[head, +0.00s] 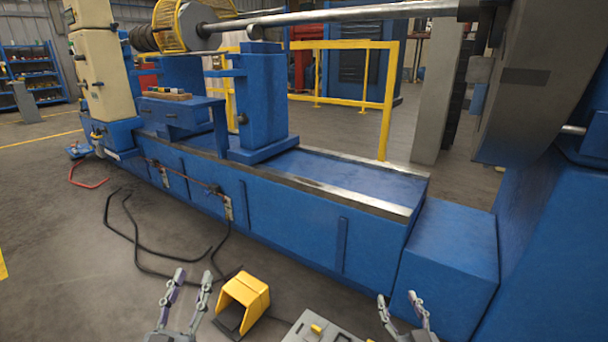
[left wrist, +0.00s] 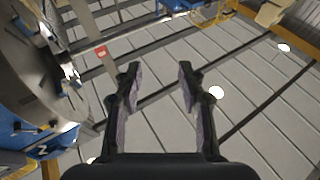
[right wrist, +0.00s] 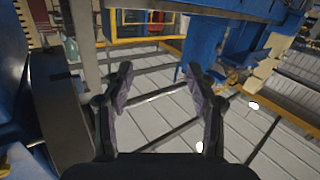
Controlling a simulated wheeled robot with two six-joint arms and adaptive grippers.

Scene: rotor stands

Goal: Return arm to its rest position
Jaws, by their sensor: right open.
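My left gripper (head: 188,295) is at the bottom of the head view, left of centre, pointing up with its fingers apart. In the left wrist view its fingers (left wrist: 158,85) are spread with nothing between them. My right gripper (head: 402,305) is at the bottom right of the head view, also pointing up. In the right wrist view its fingers (right wrist: 158,85) are apart and empty. Both grippers are in front of the blue machine bed (head: 290,215) and show no contact with it.
A yellow pedal housing (head: 243,298) stands on the floor just right of my left gripper. A grey panel (head: 318,328) shows at the bottom edge between the grippers. Black cables (head: 135,235) lie on the floor. A blue block (head: 450,250) and a large grey machine part (head: 535,80) stand at the right.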

